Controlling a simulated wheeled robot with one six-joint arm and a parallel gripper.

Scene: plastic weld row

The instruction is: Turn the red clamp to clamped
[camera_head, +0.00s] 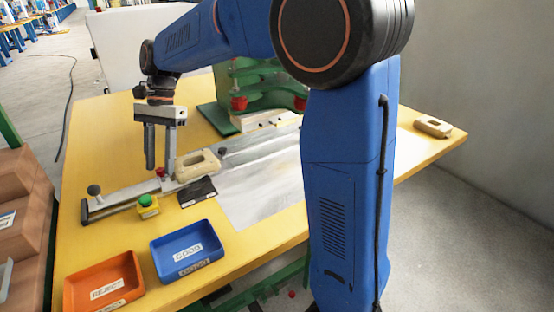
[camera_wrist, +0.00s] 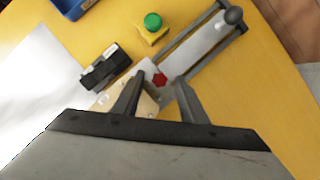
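The red clamp knob (camera_head: 160,172) sits on the grey metal rail fixture (camera_head: 125,194) on the yellow table. It also shows in the wrist view as a small red knob (camera_wrist: 159,80). My gripper (camera_head: 160,166) points down over it, with its two fingers apart and empty. In the wrist view the knob appears between the fingertips of my gripper (camera_wrist: 162,79), and I see no clear contact. I cannot tell whether the fingertips are level with the knob or just above it. A beige part (camera_head: 198,165) lies right beside the knob.
A green button on a yellow box (camera_head: 148,206) and a black block (camera_head: 197,191) stand close in front. A blue GOOD tray (camera_head: 187,251) and orange REJECT tray (camera_head: 104,283) are nearer. A green machine (camera_head: 262,83) stands behind. A dark ball-ended lever (camera_head: 94,190) is at left.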

